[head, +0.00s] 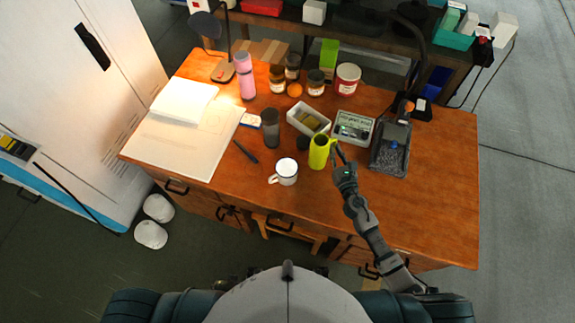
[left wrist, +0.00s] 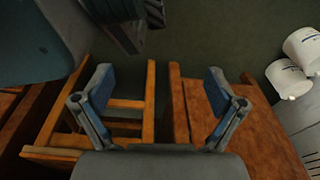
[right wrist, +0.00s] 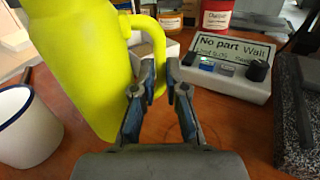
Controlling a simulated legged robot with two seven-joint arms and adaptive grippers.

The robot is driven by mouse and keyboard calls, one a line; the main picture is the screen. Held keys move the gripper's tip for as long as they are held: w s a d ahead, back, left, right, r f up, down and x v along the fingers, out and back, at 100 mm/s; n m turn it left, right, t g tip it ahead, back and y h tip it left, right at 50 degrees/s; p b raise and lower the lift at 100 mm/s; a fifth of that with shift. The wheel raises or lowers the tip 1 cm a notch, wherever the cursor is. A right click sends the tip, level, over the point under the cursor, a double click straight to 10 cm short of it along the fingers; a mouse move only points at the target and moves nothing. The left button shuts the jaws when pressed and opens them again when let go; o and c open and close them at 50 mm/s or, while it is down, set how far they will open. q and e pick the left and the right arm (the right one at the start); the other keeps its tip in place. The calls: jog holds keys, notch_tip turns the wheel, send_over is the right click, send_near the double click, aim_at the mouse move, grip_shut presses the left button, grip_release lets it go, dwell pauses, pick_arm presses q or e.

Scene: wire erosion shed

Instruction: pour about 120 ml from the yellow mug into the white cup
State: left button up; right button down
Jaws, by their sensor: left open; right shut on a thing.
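The yellow mug (head: 318,153) is upright near the middle of the desk. In the right wrist view the yellow mug (right wrist: 85,60) fills the left side. My right gripper (head: 338,153) is shut on the mug's handle, which shows between its fingertips in the right wrist view (right wrist: 158,80). I cannot tell whether the mug's base touches the desk. The white cup (head: 287,172), with a dark rim, stands upright left of and nearer than the mug; it also shows in the right wrist view (right wrist: 26,128). My left gripper (left wrist: 160,88) is open and empty, pointing down past the desk's wooden frame.
A white control box (head: 354,128) and a grey block (head: 390,150) are right of the mug. Open paper (head: 185,140) covers the left. The front right desk is clear.

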aim_at(327, 147)
jog(key=shift+a+r+n, duration=0.4)
jog(key=shift+a+r, duration=0.1)
jog(key=shift+s+r+n, duration=0.1)
jog(key=shift+r+n, duration=0.05)
jog(key=shift+n, duration=0.15)
jog(key=r+n, duration=0.1)
jog(key=n, duration=0.1)
jog(key=a+n+b, duration=0.1)
jog(key=s+a+r+n+t+y, duration=0.1)
jog(key=n, duration=0.1)
jog(key=shift+a+r+n, duration=0.15)
jog(key=shift+r+n, duration=0.15)
jog(key=shift+s+a+r+n+b, duration=0.1)
jog(key=shift+s+a+n+b, duration=0.05)
jog(key=shift+n+b, duration=0.25)
jog(key=shift+n, duration=0.7)
jog(key=shift+s+a+r+n+t+y+b, duration=0.1)
jog(key=shift+r+n+t+y+b, duration=0.2)
jog(key=shift+n+y, duration=0.1)
jog(key=shift+r+n+p, duration=0.3)
jog(key=shift+r+n, duration=0.3)
jog(key=shift+n, duration=0.1)
jog(key=shift+a+r+n+y, duration=0.2)
jog(key=shift+r+n+y, duration=0.3)
jog(key=shift+n, duration=0.4)
pick_arm(q)
jog(key=w+r, duration=0.3)
pick_arm(e)
jog(key=shift+s+r, duration=0.1)
jog(key=shift+r, duration=0.1)
